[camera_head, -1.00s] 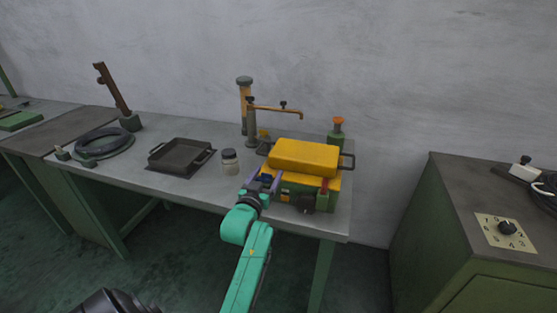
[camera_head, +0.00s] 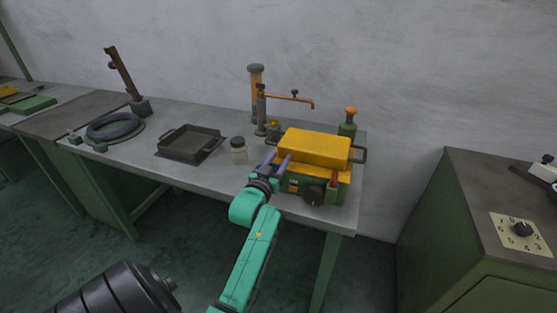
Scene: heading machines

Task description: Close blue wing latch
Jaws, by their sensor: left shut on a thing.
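A green machine box with a yellow lid (camera_head: 313,148) stands at the right end of the grey workbench. The lid lies down over the body. My left gripper (camera_head: 277,161), on a green arm, is at the box's left front corner. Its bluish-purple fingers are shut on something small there. The blue wing latch itself is not clearly seen; the fingers cover that spot. A black round knob (camera_head: 314,195) and a red part (camera_head: 334,179) are on the box's front, right of my fingers. My right gripper is not in view.
A jar (camera_head: 238,150) and a dark tray (camera_head: 190,143) stand left of the box on the workbench (camera_head: 222,180). A green cabinet (camera_head: 425,215) with a dial is at the right, across a gap.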

